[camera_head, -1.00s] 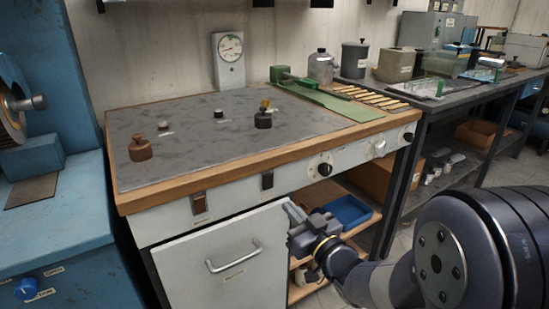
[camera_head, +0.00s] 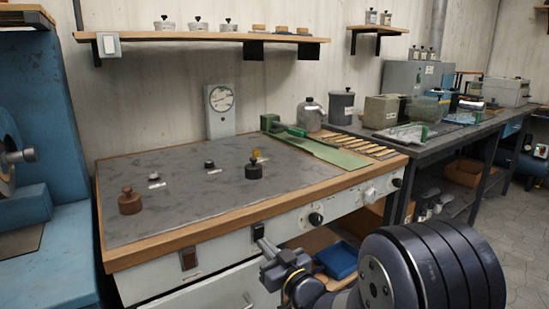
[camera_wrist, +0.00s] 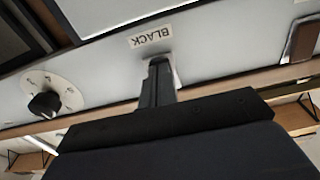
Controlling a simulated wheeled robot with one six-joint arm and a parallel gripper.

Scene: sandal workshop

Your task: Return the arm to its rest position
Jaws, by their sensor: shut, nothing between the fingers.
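My gripper (camera_head: 268,249) is in front of the workbench's front panel in the head view, close to a black switch (camera_head: 257,231). Its fingers are shut with nothing between them. In the wrist view the shut fingers (camera_wrist: 158,66) point at the panel just below a label reading "BLACK" (camera_wrist: 150,36). The fingertips cover part of what lies behind them, and I cannot tell whether they touch the panel. My arm reaches in from the lower right of the head view.
The workbench (camera_head: 190,228) carries a rusty weight (camera_head: 130,203), a black weight (camera_head: 254,170) and a dial gauge (camera_head: 221,110). A black knob (camera_head: 316,219) is on the panel. A blue tray (camera_head: 338,260) sits on the shelf below. Floor shows at right (camera_head: 515,230).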

